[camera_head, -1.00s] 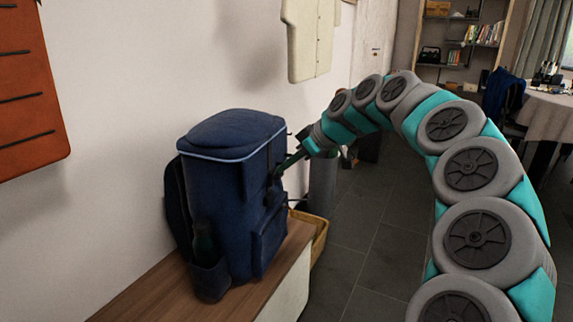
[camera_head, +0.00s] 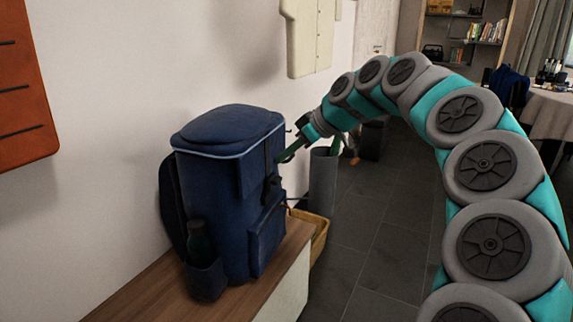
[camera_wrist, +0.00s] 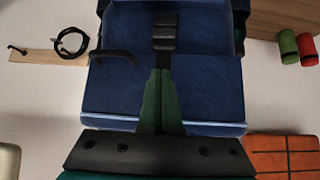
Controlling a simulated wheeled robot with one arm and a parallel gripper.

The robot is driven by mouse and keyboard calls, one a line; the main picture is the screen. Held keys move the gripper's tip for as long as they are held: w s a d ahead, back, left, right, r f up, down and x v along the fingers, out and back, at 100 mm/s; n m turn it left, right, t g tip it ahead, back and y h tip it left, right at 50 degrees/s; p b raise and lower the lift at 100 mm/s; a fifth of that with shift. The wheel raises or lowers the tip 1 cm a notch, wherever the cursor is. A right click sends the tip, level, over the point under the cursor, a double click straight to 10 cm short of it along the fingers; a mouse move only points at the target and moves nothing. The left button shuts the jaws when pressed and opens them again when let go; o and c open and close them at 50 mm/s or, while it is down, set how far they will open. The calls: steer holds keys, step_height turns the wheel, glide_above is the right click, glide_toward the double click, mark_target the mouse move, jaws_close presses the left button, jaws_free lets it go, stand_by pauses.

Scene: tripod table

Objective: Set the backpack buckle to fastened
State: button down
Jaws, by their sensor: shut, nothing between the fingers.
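The blue backpack (camera_head: 215,185) stands upright on a wooden bench, close to the wall. Its black buckle (camera_head: 271,186) sits on a strap on the front face. In the wrist view the buckle (camera_wrist: 165,32) shows as dark pieces close together near the top centre; I cannot tell whether they are latched. My gripper (camera_head: 281,160) is just above the buckle, at the upper front of the backpack. In the wrist view my gripper (camera_wrist: 160,72) has its green fingers together, empty, with tips just short of the buckle. I cannot tell whether they touch the bag.
The wooden bench (camera_head: 135,293) runs beneath the backpack. A bottle (camera_head: 200,240) sits in its side pocket. A grey cylindrical bin (camera_head: 322,180) and a yellow basket (camera_head: 318,238) stand beyond it. The tiled floor (camera_head: 365,240) to the right is open.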

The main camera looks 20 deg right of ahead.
steer(key=v, duration=0.9)
steer(key=shift+s+b, duration=0.15)
steer(key=shift+b, duration=0.15)
steer(key=shift+d, duration=0.15)
